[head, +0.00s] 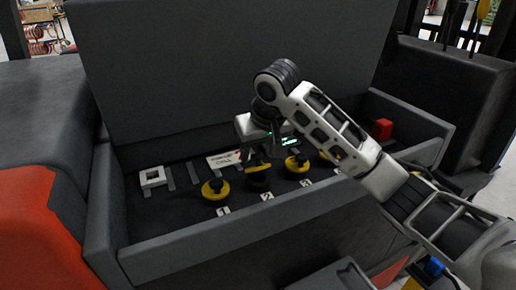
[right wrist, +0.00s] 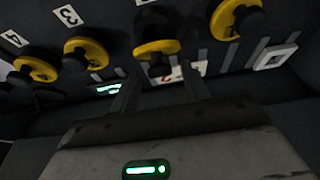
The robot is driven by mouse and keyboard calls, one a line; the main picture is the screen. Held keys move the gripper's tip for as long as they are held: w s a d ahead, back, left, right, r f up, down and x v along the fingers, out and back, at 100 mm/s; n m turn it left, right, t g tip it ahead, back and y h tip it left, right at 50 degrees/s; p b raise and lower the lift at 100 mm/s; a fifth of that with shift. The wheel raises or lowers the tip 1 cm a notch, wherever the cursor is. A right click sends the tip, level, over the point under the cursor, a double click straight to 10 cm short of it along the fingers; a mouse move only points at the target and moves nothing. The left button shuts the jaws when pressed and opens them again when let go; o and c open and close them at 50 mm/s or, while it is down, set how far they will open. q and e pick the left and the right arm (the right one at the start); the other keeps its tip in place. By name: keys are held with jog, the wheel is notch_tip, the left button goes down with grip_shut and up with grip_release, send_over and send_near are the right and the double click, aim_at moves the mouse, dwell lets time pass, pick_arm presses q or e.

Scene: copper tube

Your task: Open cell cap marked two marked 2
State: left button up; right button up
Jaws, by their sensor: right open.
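The cap marked 2 (head: 258,182) is a yellow ring with a black knob, in a row of similar caps in the dark bin. Its number label (head: 267,196) lies just in front of it. My right gripper (head: 261,160) is open and empty, pointing down just above and behind this cap. In the right wrist view the cap marked 2 (right wrist: 157,48) shows just beyond the tips of my open fingers (right wrist: 160,82). I cannot tell whether a finger touches it. My left gripper is in neither view.
Cap 1 (head: 215,189) is to the left, and cap 3 (head: 297,163) is close on the right, with cap 4 partly hidden by my arm. A white square frame (head: 152,177), a white sign (head: 226,158) and a red block (head: 382,129) are also in the bin. Its front wall (head: 230,236) is raised.

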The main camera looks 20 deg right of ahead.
jog(key=c, duration=1)
jog(key=shift+o, duration=0.2)
jog(key=shift+w+a+r+g, duration=0.1)
jog(key=shift+w+r+g, duration=0.2)
jog(key=shift+w+g, duration=1.15)
jog(key=shift+g, duration=0.4)
jog(key=shift+w+g, duration=0.45)
jog(key=shift+g, duration=0.4)
jog(key=o, duration=1)
jog(key=shift+c, duration=0.2)
notch_tip(320, 180, up, 8)
jog(key=shift+w+f, duration=0.25)
jog(key=shift+w, duration=0.15)
